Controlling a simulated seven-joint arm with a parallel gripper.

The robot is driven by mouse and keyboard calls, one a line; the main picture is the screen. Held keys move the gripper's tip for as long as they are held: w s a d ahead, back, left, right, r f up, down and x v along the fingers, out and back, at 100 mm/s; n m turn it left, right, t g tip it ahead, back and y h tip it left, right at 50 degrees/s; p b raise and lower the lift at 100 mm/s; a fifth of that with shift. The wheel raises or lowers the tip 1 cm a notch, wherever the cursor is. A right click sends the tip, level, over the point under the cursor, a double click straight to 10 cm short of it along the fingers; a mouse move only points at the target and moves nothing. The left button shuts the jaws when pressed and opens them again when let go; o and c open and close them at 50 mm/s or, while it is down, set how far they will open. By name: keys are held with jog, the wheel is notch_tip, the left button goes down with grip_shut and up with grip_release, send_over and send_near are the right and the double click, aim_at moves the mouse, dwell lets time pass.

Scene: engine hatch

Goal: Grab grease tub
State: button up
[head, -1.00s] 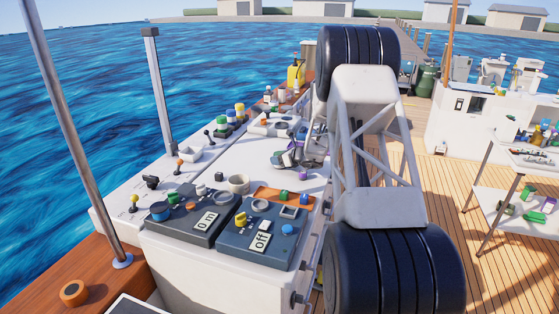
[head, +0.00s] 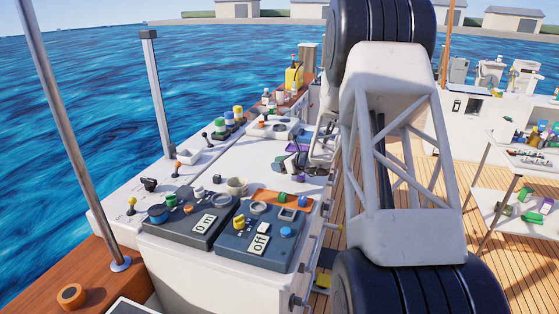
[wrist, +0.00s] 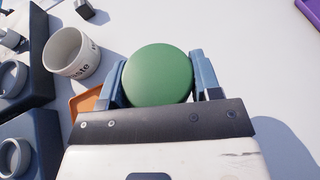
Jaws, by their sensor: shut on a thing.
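A round green lid, which I take for the grease tub (wrist: 158,75), sits between the two blue-grey fingers of my gripper (wrist: 158,64) in the wrist view. The fingers are shut on its sides. Only its top shows; its lower part is hidden. A shadow falls on the white surface to the right. In the head view my gripper (head: 322,150) is partly hidden by my own arm, over the right edge of the white hatch top (head: 245,155).
A white mug (wrist: 72,52) with lettering stands left of the gripper, with an orange tray (wrist: 86,103) below it. Dark control panels (head: 262,240) lie at the front. A purple tray (wrist: 309,10) is at the upper right. Bottles and a yellow container (head: 293,76) stand at the back.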

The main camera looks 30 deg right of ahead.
jog(key=shift+s+a+r, duration=0.1)
jog(key=shift+s+a, duration=0.2)
jog(key=shift+s, duration=0.65)
jog(key=shift+s+a+r, duration=0.1)
jog(key=shift+s+a, duration=0.25)
jog(key=shift+s, duration=0.6)
jog(key=shift+s+a+r, duration=0.1)
jog(key=shift+s+a, duration=0.2)
jog(key=shift+s, duration=0.65)
